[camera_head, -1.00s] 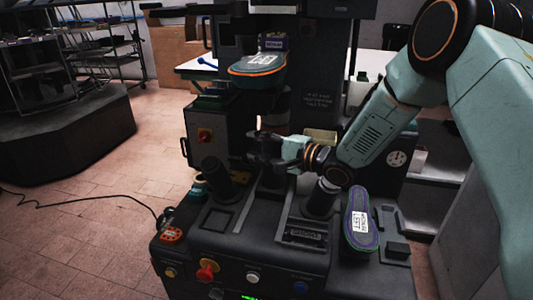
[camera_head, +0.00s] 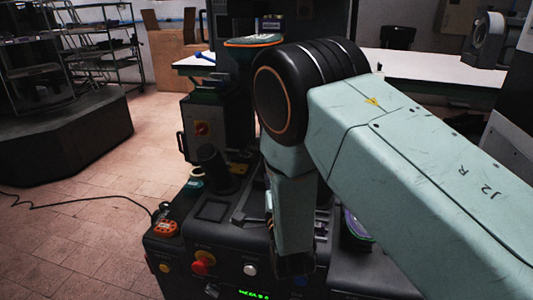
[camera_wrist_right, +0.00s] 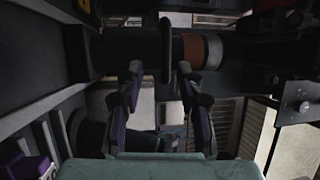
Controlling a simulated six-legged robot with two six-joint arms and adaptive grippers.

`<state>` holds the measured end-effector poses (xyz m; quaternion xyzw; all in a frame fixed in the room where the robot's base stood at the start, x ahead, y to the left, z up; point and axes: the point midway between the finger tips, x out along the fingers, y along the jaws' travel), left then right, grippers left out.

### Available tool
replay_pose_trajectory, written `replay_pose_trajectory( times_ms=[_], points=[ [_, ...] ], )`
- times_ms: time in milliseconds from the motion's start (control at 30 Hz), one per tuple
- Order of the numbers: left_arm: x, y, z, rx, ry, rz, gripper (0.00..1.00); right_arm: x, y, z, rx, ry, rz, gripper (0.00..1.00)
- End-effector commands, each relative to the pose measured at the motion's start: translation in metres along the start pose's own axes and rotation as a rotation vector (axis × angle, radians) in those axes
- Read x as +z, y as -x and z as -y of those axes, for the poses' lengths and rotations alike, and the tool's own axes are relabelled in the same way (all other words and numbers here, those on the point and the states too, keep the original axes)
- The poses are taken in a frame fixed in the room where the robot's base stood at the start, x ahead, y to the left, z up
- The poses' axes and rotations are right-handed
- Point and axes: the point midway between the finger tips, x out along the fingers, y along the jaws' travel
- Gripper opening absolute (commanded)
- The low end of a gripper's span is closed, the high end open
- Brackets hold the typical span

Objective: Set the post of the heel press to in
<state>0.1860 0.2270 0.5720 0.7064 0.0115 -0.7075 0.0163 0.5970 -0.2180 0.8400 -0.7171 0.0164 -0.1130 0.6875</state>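The heel press (camera_head: 225,235) stands in front of me in the head view, its middle and right part hidden behind my right arm. In the right wrist view my right gripper (camera_wrist_right: 159,70) has its two fingers apart. A dark upright bar or loop (camera_wrist_right: 166,45) shows between and just beyond the fingertips; I cannot tell whether they touch it. Behind it lies a dark cylinder with an orange and a grey band (camera_wrist_right: 200,50), which may be the post. I cannot tell the post's setting. My right fingers are hidden in the head view. My left gripper is not in view.
A short black cylinder (camera_head: 213,165) stands at the console's left. A red knob (camera_head: 203,263) and a white button (camera_head: 250,270) are on its front. An orange-edged insole (camera_head: 253,41) sits high up. A cable (camera_head: 70,203) lies on open floor at left.

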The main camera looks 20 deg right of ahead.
Motion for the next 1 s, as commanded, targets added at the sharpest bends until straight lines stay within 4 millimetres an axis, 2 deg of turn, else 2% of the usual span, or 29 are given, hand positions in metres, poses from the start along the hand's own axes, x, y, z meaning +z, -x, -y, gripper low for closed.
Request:
replay_pose_trajectory(
  times_ms=[167, 600, 800, 1000],
  points=[
    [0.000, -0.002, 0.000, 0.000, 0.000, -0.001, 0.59, -0.004, -0.007, 0.006, -0.031, 0.042, -0.020, 0.37],
    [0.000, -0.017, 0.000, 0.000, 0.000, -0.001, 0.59, -0.005, -0.069, 0.007, -0.028, 0.039, -0.017, 0.37],
    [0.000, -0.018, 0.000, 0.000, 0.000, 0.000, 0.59, -0.005, -0.078, 0.008, -0.027, 0.041, -0.016, 0.37],
    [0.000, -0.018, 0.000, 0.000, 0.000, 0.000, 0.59, -0.005, -0.079, 0.008, -0.026, 0.040, -0.016, 0.37]
  ],
)
